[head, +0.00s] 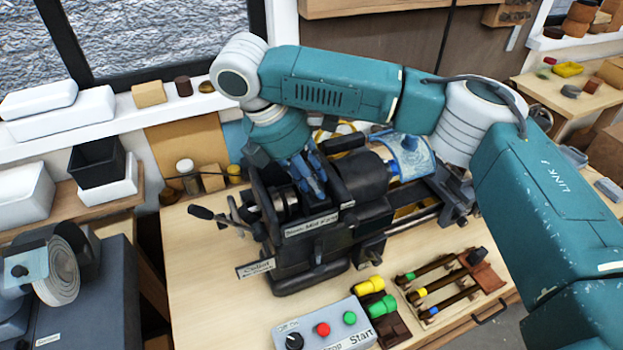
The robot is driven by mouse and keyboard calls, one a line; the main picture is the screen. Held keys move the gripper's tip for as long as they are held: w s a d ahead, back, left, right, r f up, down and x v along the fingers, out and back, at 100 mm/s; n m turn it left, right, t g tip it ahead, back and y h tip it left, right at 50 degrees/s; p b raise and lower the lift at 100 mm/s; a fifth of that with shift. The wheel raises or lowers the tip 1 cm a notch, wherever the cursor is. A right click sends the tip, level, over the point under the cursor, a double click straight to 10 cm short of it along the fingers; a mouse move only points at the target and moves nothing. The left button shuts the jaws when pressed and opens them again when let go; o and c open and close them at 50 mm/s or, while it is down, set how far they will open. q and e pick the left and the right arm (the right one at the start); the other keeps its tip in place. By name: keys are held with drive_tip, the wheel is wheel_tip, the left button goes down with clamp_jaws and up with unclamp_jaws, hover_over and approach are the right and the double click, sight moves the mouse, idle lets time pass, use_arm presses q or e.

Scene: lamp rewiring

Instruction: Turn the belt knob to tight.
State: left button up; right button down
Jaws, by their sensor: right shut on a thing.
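A dark bench lathe (318,250) stands on the light wooden workbench. My right gripper (314,186) reaches down from above into the top of its headstock, between the dark side plates. Its blue fingers are shut on a small part there, which I take to be the belt knob. The fingers and headstock hide this part, and its loose or tight setting cannot be read. Stepped pulleys (286,203) show just left of the fingers. A white label (312,222) is on the headstock's front. My left gripper is not in view.
A control box (335,328) with a black knob and red and green buttons stands at the front. Beside it are yellow and green handles and a rack of tools (450,282). A black lever (203,212) sticks out left of the headstock. The bench's left front is clear.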

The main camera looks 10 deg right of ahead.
drive_tip(key=m, duration=0.1)
drive_tip(key=m+g, duration=0.1)
drive_tip(key=m, duration=0.1)
drive_tip(key=shift+w+d+r+m, duration=0.2)
drive_tip(key=shift+w+r+m, duration=0.05)
drive_tip(key=shift+m, duration=0.15)
drive_tip(key=m+g, duration=0.1)
drive_tip(key=m, duration=0.2)
drive_tip(key=shift+w+m+g, duration=0.1)
drive_tip(key=shift+m+g, duration=0.2)
drive_tip(key=m+g+y, duration=0.1)
drive_tip(key=m, duration=0.2)
drive_tip(key=m+y, duration=0.1)
drive_tip(key=m, duration=0.2)
drive_tip(key=shift+d+g, duration=0.2)
drive_tip(key=shift+g, duration=0.2)
drive_tip(key=m, duration=0.2)
drive_tip(key=m+y, duration=0.1)
drive_tip(key=m, duration=0.1)
drive_tip(key=shift+d+f+g+y, duration=0.1)
drive_tip(key=shift+g+y, duration=0.2)
drive_tip(key=shift+f+m+y, duration=0.1)
drive_tip(key=shift+m+y, duration=0.7)
drive_tip(key=shift+m, duration=1.1)
